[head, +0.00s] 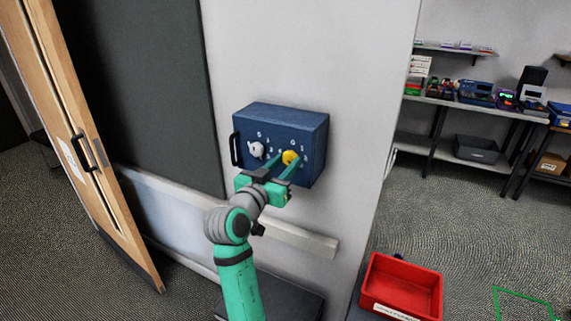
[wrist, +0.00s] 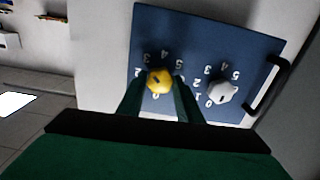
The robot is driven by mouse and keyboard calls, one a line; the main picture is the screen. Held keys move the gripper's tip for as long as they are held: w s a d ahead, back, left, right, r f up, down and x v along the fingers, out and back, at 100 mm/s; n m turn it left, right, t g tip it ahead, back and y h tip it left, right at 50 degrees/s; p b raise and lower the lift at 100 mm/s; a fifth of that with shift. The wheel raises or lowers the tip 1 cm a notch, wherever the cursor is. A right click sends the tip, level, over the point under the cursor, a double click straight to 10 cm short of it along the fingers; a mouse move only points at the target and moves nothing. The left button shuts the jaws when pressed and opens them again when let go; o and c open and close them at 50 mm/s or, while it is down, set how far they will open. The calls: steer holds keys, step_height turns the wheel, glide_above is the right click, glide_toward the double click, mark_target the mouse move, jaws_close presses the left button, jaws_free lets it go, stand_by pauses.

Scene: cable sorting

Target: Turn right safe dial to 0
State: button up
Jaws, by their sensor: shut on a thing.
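A blue safe (head: 268,116) is on the white wall, with a black handle (head: 236,150) on its left side. Its front has a white left dial (head: 257,150) and a yellow right dial (head: 290,157), each ringed by white digits. My gripper (head: 287,163) is shut on the yellow dial, one finger on each side. The wrist view is turned over: the yellow dial (wrist: 159,80) is between the fingers and the white dial (wrist: 221,92) is to the right, untouched. I cannot tell which digit the yellow dial points to.
A wooden door (head: 85,140) stands open at the left beside a dark panel (head: 140,90). A red bin (head: 402,283) is low at the right. Shelves with several items (head: 470,97) stand at the back right.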

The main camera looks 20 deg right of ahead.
steer(key=n, duration=1.3)
steer(key=shift+s+d+n, duration=0.1)
steer(key=shift+n, duration=0.2)
steer(key=n, duration=0.6)
steer(key=shift+r, duration=0.1)
steer(key=n, duration=0.6)
steer(key=shift+n, duration=0.4)
steer(key=o, duration=1)
steer(key=shift+o, duration=0.2)
steer(key=v, duration=1.1)
